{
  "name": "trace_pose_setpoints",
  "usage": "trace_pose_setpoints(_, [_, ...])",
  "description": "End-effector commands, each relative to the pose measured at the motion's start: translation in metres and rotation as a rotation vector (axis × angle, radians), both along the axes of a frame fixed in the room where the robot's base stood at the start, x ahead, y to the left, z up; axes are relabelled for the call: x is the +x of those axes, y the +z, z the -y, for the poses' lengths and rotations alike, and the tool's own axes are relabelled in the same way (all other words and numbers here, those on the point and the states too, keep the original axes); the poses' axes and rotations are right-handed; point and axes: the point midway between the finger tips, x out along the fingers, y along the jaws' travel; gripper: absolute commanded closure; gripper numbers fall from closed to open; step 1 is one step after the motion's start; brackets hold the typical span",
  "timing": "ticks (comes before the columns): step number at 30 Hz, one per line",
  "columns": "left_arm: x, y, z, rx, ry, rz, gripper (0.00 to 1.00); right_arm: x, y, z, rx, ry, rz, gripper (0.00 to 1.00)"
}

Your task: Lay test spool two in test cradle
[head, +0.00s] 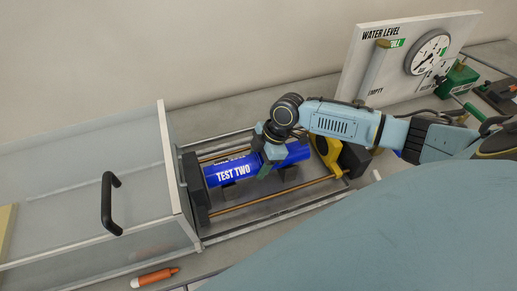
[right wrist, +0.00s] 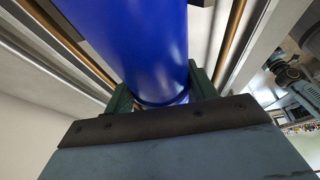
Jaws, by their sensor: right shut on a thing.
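Test spool two (head: 233,174) is a blue cylinder with white "TEST TWO" lettering, lying lengthwise over the test cradle. The cradle has a dark end plate (head: 195,188), brass rods (head: 262,203) and dark support blocks below the spool. My right gripper (head: 272,158) is shut around the middle of the spool from above. In the right wrist view the blue spool (right wrist: 140,50) sits between the two green fingers (right wrist: 160,88). I cannot tell whether the spool rests fully on the blocks. My left gripper is not in view.
A clear-walled box with a black handle (head: 108,203) stands at the left of the cradle. A yellow and black part (head: 328,153) is at the cradle's right end. A water level board (head: 400,60) with a gauge stands behind. An orange marker (head: 155,277) lies in front.

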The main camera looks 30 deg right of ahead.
Motion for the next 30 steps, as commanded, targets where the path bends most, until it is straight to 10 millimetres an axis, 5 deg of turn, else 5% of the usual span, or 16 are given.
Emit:
trace_pose_setpoints(4, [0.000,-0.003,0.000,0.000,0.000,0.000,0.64,0.000,-0.004,0.000,0.001,0.000,0.001,0.82])
trace_pose_setpoints(5, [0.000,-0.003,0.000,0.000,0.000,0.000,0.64,0.000,-0.004,0.000,0.001,0.001,0.002,0.43])
trace_pose_setpoints(10, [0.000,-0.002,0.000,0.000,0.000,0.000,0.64,0.000,-0.003,0.000,0.001,0.001,0.002,0.20])
trace_pose_setpoints(22, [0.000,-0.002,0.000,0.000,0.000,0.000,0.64,-0.001,0.003,0.004,-0.002,0.000,0.000,0.18])
trace_pose_setpoints(30, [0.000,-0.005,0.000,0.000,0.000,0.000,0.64,-0.005,0.053,0.024,-0.004,0.001,0.004,0.18])
